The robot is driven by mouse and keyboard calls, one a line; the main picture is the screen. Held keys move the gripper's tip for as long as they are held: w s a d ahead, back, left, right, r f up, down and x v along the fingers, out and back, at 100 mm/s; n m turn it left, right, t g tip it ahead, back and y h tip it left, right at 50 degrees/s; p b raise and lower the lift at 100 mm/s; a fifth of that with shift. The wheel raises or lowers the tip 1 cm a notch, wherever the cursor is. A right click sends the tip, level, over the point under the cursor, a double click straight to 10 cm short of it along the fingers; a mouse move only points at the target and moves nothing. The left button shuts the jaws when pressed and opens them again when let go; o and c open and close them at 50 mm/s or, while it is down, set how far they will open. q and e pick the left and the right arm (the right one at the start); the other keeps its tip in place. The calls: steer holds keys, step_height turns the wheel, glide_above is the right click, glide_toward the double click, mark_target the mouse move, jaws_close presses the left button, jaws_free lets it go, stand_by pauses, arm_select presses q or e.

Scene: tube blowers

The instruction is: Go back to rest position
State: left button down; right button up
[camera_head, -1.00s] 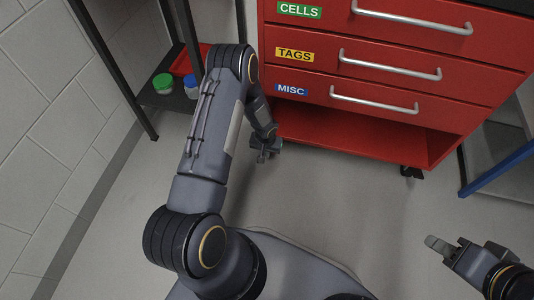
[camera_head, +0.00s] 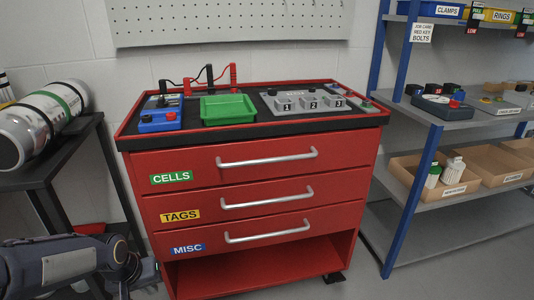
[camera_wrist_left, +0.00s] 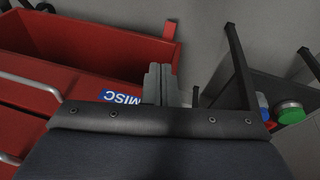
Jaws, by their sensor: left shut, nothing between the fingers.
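My left arm hangs low at the left edge of the head view, beside the red cabinet (camera_head: 265,160). Its gripper (camera_head: 127,284) is small and partly hidden there, below the wrist. In the left wrist view the gripper's fingers (camera_wrist_left: 160,84) are together and hold nothing. They appear in front of the cabinet's lower end near the MISC label (camera_wrist_left: 121,97). My right gripper is in neither view.
On the cabinet top are a green tray (camera_head: 228,109), a blue device (camera_head: 160,115) and a numbered grey holder (camera_head: 310,103). A dark stand (camera_head: 60,160) bears a metal cylinder (camera_head: 42,125) at left. A blue-post shelf (camera_head: 412,185) stands at right.

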arm_select(q)
steer(key=s+d+r+m+t+h, duration=0.1)
steer(key=s+d+r, duration=0.25)
steer(key=s, duration=0.35)
steer(key=s+d+r+t+h, duration=0.1)
steer(key=s+d+r, duration=0.1)
steer(key=s+r, duration=0.3)
steer(key=s+d+r+m+h, duration=0.1)
steer(key=s+d+r, duration=0.15)
steer(key=s, duration=0.55)
step_height(320, 180, up, 34)
steer(key=p, duration=3.5)
steer(key=shift+w, duration=0.25)
